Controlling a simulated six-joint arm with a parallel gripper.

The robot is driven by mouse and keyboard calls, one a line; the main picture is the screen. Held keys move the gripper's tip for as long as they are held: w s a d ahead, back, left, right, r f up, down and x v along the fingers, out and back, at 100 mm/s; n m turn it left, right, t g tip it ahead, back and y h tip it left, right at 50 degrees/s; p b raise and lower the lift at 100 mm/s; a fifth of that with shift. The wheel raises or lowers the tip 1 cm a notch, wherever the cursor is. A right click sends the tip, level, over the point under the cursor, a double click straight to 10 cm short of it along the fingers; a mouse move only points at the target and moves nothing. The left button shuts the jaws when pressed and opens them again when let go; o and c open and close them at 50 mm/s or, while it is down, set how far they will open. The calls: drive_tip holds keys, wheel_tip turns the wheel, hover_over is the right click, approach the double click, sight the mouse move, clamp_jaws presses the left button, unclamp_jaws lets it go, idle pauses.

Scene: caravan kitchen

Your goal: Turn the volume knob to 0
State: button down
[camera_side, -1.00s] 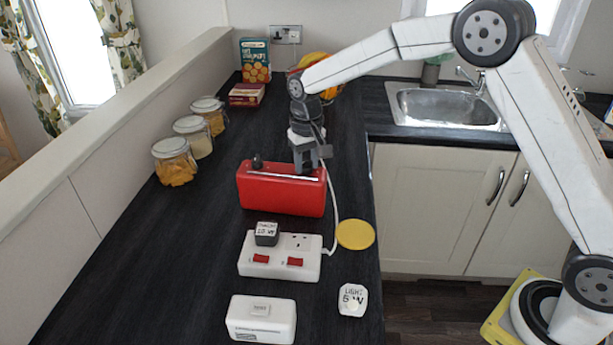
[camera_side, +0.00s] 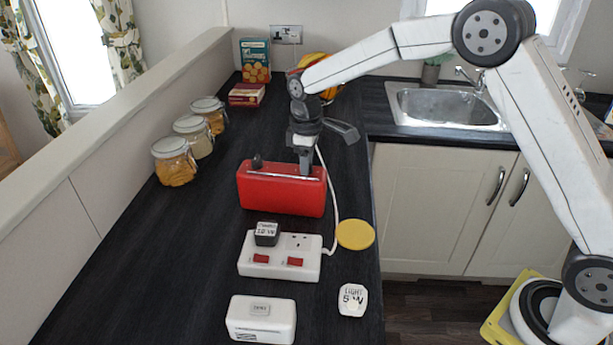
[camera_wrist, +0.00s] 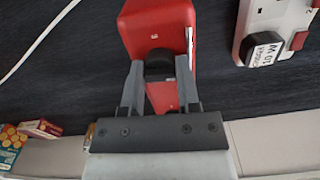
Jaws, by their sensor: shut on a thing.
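A red radio (camera_side: 281,192) stands on the dark counter in the side view; it also fills the upper middle of the wrist view (camera_wrist: 157,20). A dark knob (camera_side: 257,161) stands on its top at the left. My gripper (camera_side: 305,170) points down at the right part of the top. In the wrist view, my gripper (camera_wrist: 158,72) is shut on a dark round knob (camera_wrist: 158,58), with one finger on each side. In the side view the fingers hide this knob. I cannot read any volume marks.
A white socket strip (camera_side: 279,262) with a dark plug (camera_side: 266,234) stands in front of the radio, its cable passing to the right. A yellow disc (camera_side: 355,235), a white LIGHT plug (camera_side: 352,299) and a white box (camera_side: 261,318) lie nearby. Jars (camera_side: 174,161) stand left.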

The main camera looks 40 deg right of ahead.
sight(311, 167)
drive_tip(key=shift+n, duration=0.4)
drive_tip(key=shift+c, duration=1.6)
unclamp_jaws()
drive_tip(key=shift+r, duration=0.15)
drive_tip(key=shift+r, duration=3.8)
drive_tip(key=shift+s, duration=0.1)
drive_tip(key=shift+s+d+f+m, duration=0.2)
drive_tip(key=shift+s+f+m, duration=0.1)
drive_tip(key=shift+s, duration=0.15)
drive_tip(key=s+d+f+m+t, duration=0.1)
drive_tip(key=s+f+m, duration=0.3)
drive_tip(key=s, duration=0.7)
drive_tip(key=s+d+f+m+t, duration=0.1)
drive_tip(key=s+d+f+m, duration=0.2)
drive_tip(key=s, duration=0.9)
wheel_tip(311, 167, down, 2)
drive_tip(key=shift+s+d+f+m+t, duration=0.15)
drive_tip(key=shift+s+d+m+t, duration=0.15)
drive_tip(key=shift+m, duration=0.1)
